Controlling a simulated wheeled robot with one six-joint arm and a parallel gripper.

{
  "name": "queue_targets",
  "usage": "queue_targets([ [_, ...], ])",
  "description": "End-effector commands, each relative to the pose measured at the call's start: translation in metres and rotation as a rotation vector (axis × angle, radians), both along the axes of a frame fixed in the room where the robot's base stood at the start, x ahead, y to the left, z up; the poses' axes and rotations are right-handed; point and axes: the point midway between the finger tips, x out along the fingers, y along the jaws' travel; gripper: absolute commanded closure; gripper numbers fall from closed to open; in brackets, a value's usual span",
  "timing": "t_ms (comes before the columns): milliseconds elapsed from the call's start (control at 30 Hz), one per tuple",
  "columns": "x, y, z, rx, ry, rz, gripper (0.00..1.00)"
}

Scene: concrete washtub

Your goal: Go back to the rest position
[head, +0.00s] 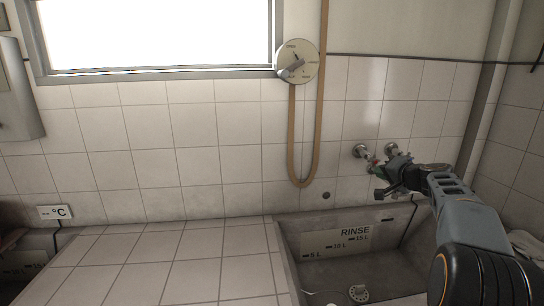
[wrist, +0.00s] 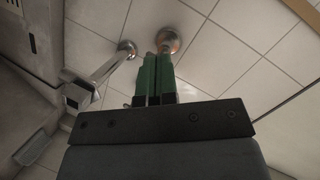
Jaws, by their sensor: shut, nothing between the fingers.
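My gripper (head: 378,172) is in front of the tiled wall, at the wall taps above the rinse basin. In the wrist view its two green fingers (wrist: 157,70) lie side by side, shut with nothing between them. Their tips are close to a round metal tap fitting (wrist: 170,40); I cannot tell whether they touch it. The wall fittings also show in the head view, one at left (head: 360,151) and one at right (head: 391,149). My arm reaches in from the lower right and hides part of the basin.
The concrete rinse basin (head: 300,240) lies below, with a drain (head: 358,293) in its floor. A metal spout (wrist: 88,85) is left of my fingers. A round dial (head: 297,62) and a brown hose (head: 292,130) hang on the wall. A tiled counter (head: 170,265) is left, bare.

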Motion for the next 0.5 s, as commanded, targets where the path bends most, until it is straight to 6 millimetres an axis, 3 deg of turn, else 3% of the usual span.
queue_targets([
  [33,-0.021,0.039,0.026,-0.048,0.069,0.059,1.0],
  [100,-0.056,0.083,0.03,-0.127,0.184,0.132,1.0],
  [200,-0.116,0.133,0.027,-0.253,0.339,0.228,1.0],
  [333,-0.199,0.171,0.018,-0.432,0.507,0.323,1.0],
  [500,-0.283,0.184,0.002,-0.644,0.648,0.398,1.0],
])
